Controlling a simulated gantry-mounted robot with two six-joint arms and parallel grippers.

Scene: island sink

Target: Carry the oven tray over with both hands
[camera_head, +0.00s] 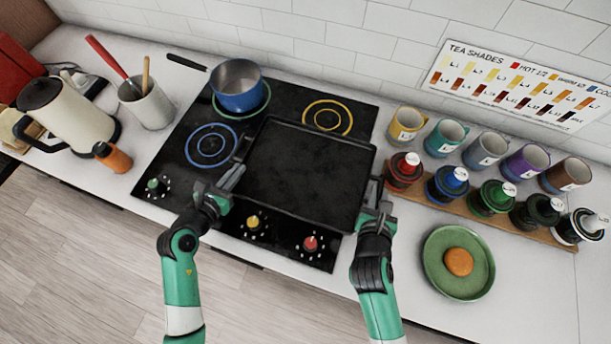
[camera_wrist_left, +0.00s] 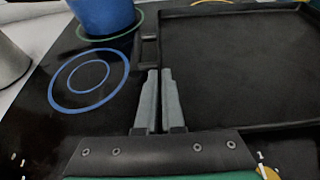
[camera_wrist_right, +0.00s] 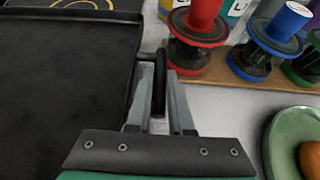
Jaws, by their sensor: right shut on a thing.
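The oven tray (camera_head: 307,170) is a black, shallow rectangular pan lying over the right part of the hob, with a handle on each short side. My right gripper (camera_head: 375,193) is at the tray's right side; in the right wrist view its fingers (camera_wrist_right: 158,88) are either side of the right handle (camera_wrist_right: 158,85), shut on it. My left gripper (camera_head: 234,178) is beside the tray's left edge. In the left wrist view its fingers (camera_wrist_left: 160,75) are together with nothing visible between them, their tips just short of the left handle (camera_wrist_left: 149,50).
A blue pot (camera_head: 238,88) stands on the hob's back left ring. A kettle (camera_head: 68,115), utensil pot (camera_head: 147,103) and orange bottle (camera_head: 112,157) are at left.

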